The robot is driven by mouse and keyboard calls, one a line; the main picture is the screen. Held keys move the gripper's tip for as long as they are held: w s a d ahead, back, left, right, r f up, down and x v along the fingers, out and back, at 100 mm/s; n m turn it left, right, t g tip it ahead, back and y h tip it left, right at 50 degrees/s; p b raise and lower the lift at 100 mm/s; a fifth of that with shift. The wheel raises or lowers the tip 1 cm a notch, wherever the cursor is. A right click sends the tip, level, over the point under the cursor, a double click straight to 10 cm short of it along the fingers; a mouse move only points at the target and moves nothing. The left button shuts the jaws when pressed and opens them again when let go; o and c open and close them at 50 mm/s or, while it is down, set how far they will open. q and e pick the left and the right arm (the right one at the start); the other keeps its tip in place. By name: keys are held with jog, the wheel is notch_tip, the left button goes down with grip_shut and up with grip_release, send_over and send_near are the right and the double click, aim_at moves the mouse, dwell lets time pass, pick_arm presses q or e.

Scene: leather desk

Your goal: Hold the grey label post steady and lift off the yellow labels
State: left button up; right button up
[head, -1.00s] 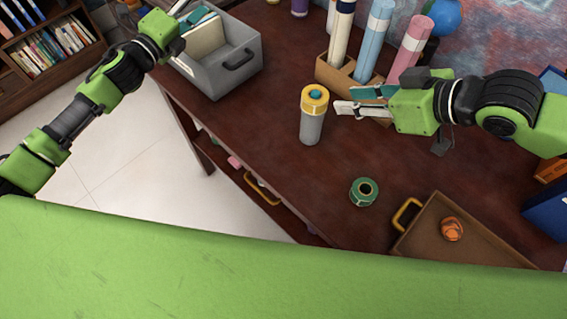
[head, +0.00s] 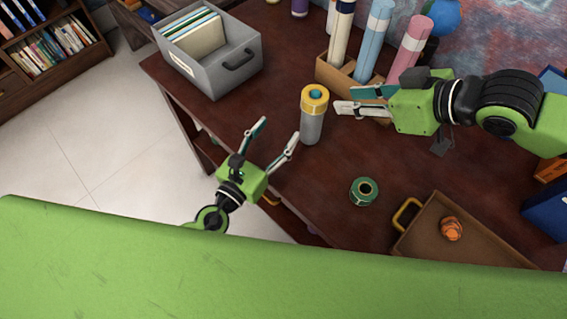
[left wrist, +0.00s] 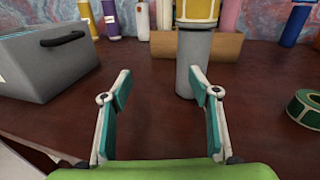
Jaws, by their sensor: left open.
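The grey label post (head: 312,129) stands upright on the desk, with the yellow labels (head: 315,97) around its top and a teal tip showing in the middle. In the left wrist view the post (left wrist: 192,62) rises just beyond the right finger, with the yellow labels (left wrist: 197,10) cut off at the top edge. My left gripper (head: 275,137) is open and empty, to the left of the post and short of it. My right gripper (head: 347,98) is on the right of the post, its fingers pointing at the labels. Its fingers look apart with nothing between them.
A grey file box (head: 215,70) stands at the back left. A wooden holder (head: 335,74) with tall rolls is behind the post. A green tape roll (head: 363,192) lies in front, near a brown tray (head: 470,215) holding an orange roll (head: 452,229).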

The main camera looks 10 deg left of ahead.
aim_at(307, 129)
pick_arm(q)
jog(key=s+d, duration=0.1)
jog(key=s, duration=0.1)
jog(key=s+d, duration=0.1)
jog(key=s, duration=0.2)
jog(key=s+d, duration=0.1)
jog(key=s, duration=0.1)
jog(key=shift+s+d, duration=0.15)
jog(key=shift+s, duration=0.25)
jog(key=x, duration=1.3)
jog(key=shift+w+r, duration=0.1)
jog(key=shift+w, duration=0.2)
jog(key=shift+c, duration=0.5)
